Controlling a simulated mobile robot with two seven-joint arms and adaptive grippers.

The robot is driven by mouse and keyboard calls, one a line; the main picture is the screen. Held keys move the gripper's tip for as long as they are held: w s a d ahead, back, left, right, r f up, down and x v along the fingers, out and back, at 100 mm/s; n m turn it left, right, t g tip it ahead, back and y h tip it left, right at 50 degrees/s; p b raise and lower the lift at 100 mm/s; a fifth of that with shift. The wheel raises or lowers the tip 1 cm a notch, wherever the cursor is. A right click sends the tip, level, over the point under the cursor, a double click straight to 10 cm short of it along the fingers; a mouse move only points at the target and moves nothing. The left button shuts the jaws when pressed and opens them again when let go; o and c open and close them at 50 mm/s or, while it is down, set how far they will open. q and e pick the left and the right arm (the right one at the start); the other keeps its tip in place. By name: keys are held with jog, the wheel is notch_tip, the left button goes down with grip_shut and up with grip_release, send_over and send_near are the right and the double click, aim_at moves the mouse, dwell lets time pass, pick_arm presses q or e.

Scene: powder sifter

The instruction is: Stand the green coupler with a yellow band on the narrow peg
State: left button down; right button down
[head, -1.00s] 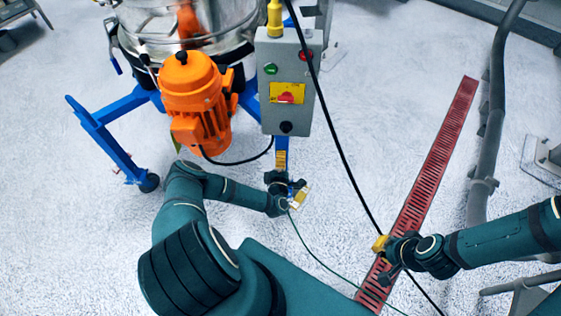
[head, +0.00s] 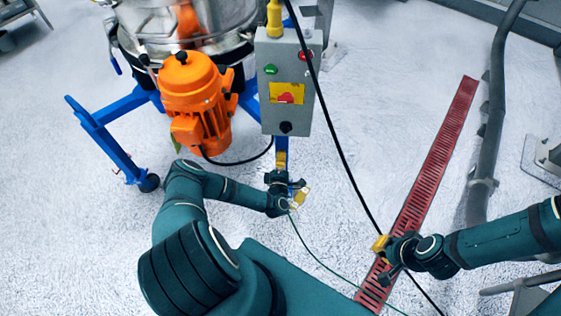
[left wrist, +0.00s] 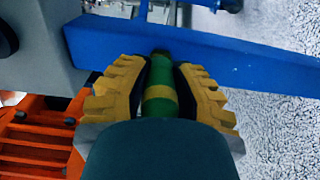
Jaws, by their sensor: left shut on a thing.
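The green coupler with a yellow band (left wrist: 160,98) is between the yellow fingers of my left gripper (left wrist: 160,85) in the left wrist view. The fingers are shut on it, one on each side. Its far end points at a blue beam (left wrist: 235,62), where a small dark tip shows; I cannot tell whether this is the narrow peg or whether they touch. In the head view my left gripper (head: 291,182) is just below the grey control box, and the coupler cannot be made out. My right gripper (head: 381,256) is over the red floor grating; its opening is unclear.
The grey control box (head: 284,112) stands above my left gripper. An orange motor (head: 198,98) and a blue frame leg (head: 112,143) are to its left. A black cable (head: 335,150) hangs between my arms. The red grating (head: 432,165) crosses open pale floor.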

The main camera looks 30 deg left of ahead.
pick_arm(q)
jog(key=shift+w+a+r, duration=0.1)
jog(key=shift+a+r, duration=0.1)
jog(key=shift+r, duration=0.1)
jog(key=shift+f+p+v, duration=0.2)
jog(key=shift+p+v, duration=0.55)
jog(key=shift+v, duration=2.1)
jog(key=shift+w, duration=0.1)
